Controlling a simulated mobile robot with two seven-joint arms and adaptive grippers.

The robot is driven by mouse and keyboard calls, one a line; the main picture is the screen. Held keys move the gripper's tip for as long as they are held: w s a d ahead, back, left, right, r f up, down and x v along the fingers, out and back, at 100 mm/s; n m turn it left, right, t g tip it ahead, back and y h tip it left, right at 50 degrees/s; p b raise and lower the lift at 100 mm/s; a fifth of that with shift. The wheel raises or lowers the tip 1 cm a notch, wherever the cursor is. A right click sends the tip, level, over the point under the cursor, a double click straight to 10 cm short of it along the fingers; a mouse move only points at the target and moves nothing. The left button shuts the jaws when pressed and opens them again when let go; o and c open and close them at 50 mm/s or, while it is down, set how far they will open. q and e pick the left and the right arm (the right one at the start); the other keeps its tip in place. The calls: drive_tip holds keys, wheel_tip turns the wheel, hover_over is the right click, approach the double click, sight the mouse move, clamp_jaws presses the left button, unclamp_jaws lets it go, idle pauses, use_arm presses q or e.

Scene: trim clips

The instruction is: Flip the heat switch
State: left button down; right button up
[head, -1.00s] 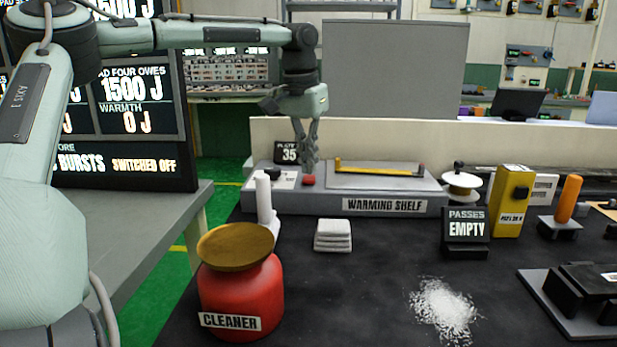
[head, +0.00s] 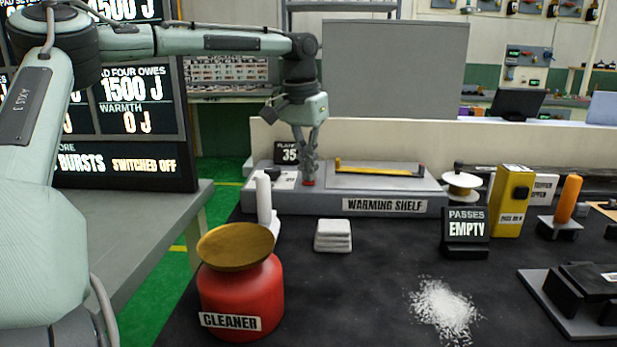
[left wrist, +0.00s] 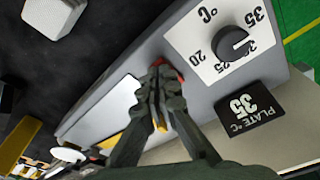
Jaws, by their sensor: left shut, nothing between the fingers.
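The warming shelf (head: 395,207) is a grey unit at the back of the black bench. A small red switch (head: 308,183) sits on its top at the left, between the dial and a yellow strip. In the left wrist view the red switch (left wrist: 172,66) shows just past my fingertips and is partly hidden. My left gripper (head: 308,174) is shut and empty, pointing down, with its tips at or just above the switch; I cannot tell if they touch. The black dial (left wrist: 232,42) sits on a white temperature scale. My right gripper is not in view.
The plate display (head: 288,152) reading 35 stands behind the dial. A white bottle (head: 264,198), a stack of white pads (head: 333,235) and a red cleaner jar (head: 240,295) stand in front. The passes sign (head: 466,225) reads EMPTY. A screen (head: 140,125) at left reads "switched off".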

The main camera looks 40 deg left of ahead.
use_arm(q)
drive_tip(key=shift+f, duration=0.15)
drive_tip(key=shift+r, duration=3.55)
